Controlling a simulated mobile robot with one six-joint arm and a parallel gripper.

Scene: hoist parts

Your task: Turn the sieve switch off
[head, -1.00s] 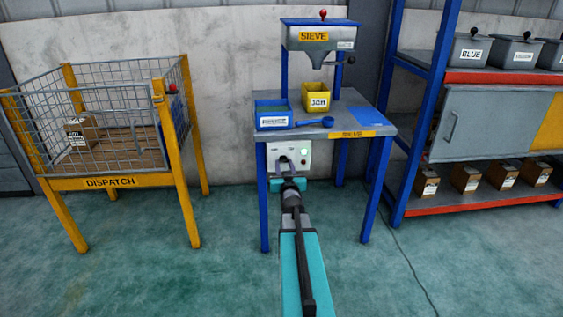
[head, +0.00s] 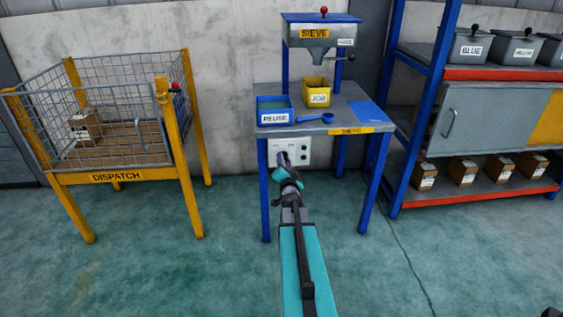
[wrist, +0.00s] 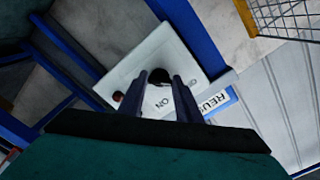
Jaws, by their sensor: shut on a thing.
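The white sieve switch plate (head: 300,164) hangs under the front edge of the sieve table. It also shows tilted in the wrist view (wrist: 140,62), with the word ON readable and other lettering faint. My gripper (wrist: 160,90) has its two fingers on either side of the dark switch knob (wrist: 159,76) and is shut on it. In the head view my gripper (head: 285,162) reaches the left part of the plate and hides most of the knob. The knob's exact pointing direction is hard to tell.
The sieve table (head: 350,100) carries a blue REUSE tray (head: 274,118), a yellow JOB bin (head: 317,98) and a blue scoop (head: 327,118). A yellow DISPATCH cage (head: 116,177) stands left, a shelf rack (head: 470,195) right. The floor between cage and table is clear.

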